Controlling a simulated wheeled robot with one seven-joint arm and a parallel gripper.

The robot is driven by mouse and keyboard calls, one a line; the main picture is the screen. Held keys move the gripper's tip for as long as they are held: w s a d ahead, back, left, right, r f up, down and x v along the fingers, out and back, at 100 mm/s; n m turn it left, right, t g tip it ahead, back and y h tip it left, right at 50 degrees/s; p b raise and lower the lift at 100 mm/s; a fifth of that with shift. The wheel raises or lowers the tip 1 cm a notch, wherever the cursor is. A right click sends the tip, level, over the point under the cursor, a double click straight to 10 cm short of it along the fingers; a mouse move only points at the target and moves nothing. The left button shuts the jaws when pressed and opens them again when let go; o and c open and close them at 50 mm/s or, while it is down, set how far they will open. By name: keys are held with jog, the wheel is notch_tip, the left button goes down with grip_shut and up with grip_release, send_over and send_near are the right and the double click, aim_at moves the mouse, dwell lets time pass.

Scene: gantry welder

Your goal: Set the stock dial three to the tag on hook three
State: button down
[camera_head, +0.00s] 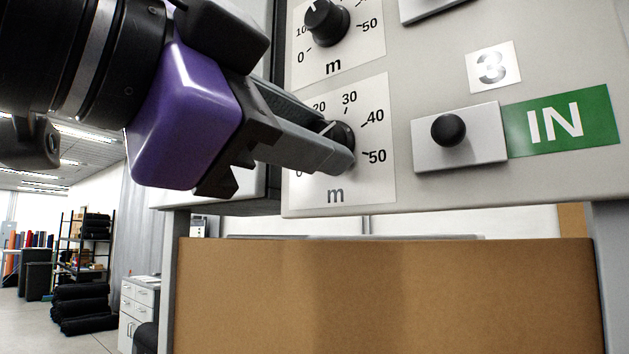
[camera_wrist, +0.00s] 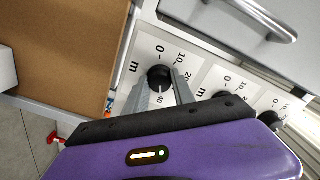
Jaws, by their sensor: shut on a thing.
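The lower black dial (camera_head: 343,135) sits on a white scale plate (camera_head: 380,185) marked 0 to 50 and "m". My gripper (camera_head: 338,150) is shut on this dial. In the wrist view my two fingers (camera_wrist: 169,90) stand on either side of the dial (camera_wrist: 159,75). A white mark on the dial seems to point up-left, toward 20, but a finger partly covers it. A plate with the number 3 (camera_head: 492,67) is to the right. Below it, a black round peg (camera_head: 448,130) on a white plate has no tag visible hanging from it.
A green "IN" sign (camera_head: 560,120) is beside the peg. Another dial (camera_head: 326,22) is just above, and a third dial (camera_wrist: 271,119) shows in the wrist view. A brown board (camera_head: 390,300) is below the panel. A metal handle (camera_wrist: 265,20) is near the dials.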

jog(key=shift+f, duration=0.15)
dwell(0.3)
jog(key=c, duration=1.1)
grip_release()
jog(key=shift+o, duration=0.2)
jog(key=b+v, duration=0.1)
jog(key=v, duration=0.6)
jog(key=shift+s+a, duration=0.3)
